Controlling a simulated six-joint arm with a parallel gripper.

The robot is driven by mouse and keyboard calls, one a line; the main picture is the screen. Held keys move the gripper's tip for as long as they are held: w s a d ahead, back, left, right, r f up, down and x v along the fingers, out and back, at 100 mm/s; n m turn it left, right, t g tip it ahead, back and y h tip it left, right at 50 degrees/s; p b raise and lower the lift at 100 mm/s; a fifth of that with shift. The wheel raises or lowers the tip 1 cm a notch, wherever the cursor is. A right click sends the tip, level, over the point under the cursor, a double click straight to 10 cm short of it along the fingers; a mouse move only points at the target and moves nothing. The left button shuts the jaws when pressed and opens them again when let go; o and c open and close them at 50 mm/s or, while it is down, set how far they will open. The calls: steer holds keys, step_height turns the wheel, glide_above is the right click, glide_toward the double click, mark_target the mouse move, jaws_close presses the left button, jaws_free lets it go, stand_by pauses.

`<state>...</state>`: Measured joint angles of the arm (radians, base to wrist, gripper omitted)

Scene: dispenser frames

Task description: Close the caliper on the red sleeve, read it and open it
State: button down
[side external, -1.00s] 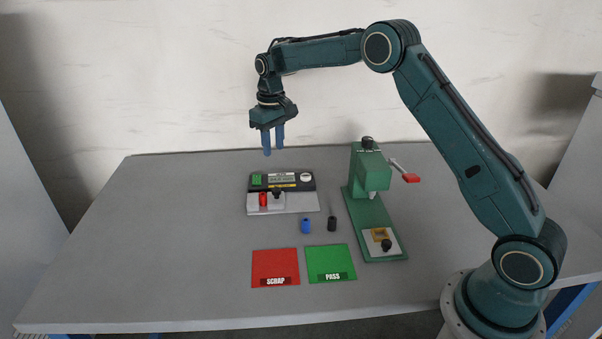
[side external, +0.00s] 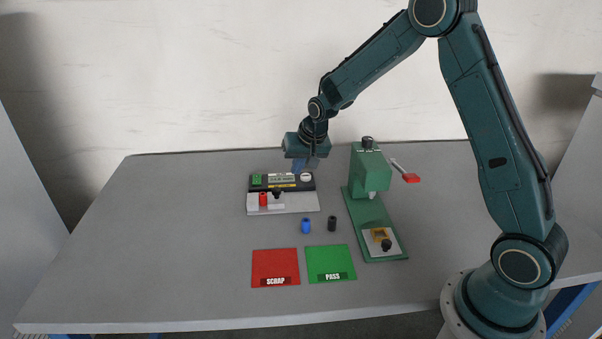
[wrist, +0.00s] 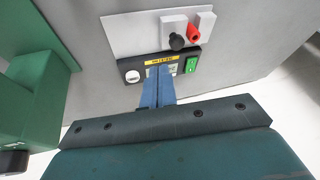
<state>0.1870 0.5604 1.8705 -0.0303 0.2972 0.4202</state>
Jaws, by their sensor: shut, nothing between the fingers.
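The caliper (side external: 310,200) has a pale base and a black rear housing; it also shows in the wrist view (wrist: 122,38). The red sleeve (side external: 263,199) stands upright at its left, and shows in the wrist view (wrist: 193,33) between two pale jaws. The sliding jaw with a black knob (wrist: 177,42) is close beside the sleeve; I cannot tell whether they touch. The housing carries a display, a yellow label, a green switch (wrist: 191,65) and a round white button (wrist: 132,76). My gripper (side external: 298,167) is shut and empty, fingertips (wrist: 159,72) above the housing, hiding part of the display.
A green press-like stand (side external: 370,180) with a red-tipped lever is close to the right of my gripper. A blue sleeve (side external: 306,226) and a black sleeve (side external: 332,224) stand in front. Red SCRAP (side external: 275,262) and green PASS (side external: 330,258) mats lie nearer. The left table is clear.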

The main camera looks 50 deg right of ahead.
steer(key=s+m+t, duration=0.2)
steer(key=s+m, duration=0.2)
steer(key=s, duration=0.3)
steer(key=shift+f+t+h, duration=0.15)
steer(key=shift+t+h, duration=0.15)
steer(key=shift+d+f, duration=0.1)
glide_toward(282, 196)
steer(key=d+f, duration=0.2)
steer(key=f, duration=0.1)
steer(key=shift+s+d+f, duration=0.15)
steer(key=shift+s+d, duration=0.2)
steer(key=shift+s, duration=0.05)
steer(key=w, duration=0.1)
steer(key=w+a, duration=0.1)
steer(key=shift+w+a+f, duration=0.15)
steer(key=shift+w, duration=0.1)
steer(key=shift+w+a, duration=0.35)
steer(key=shift+w, duration=0.25)
steer(key=shift+w, duration=0.1)
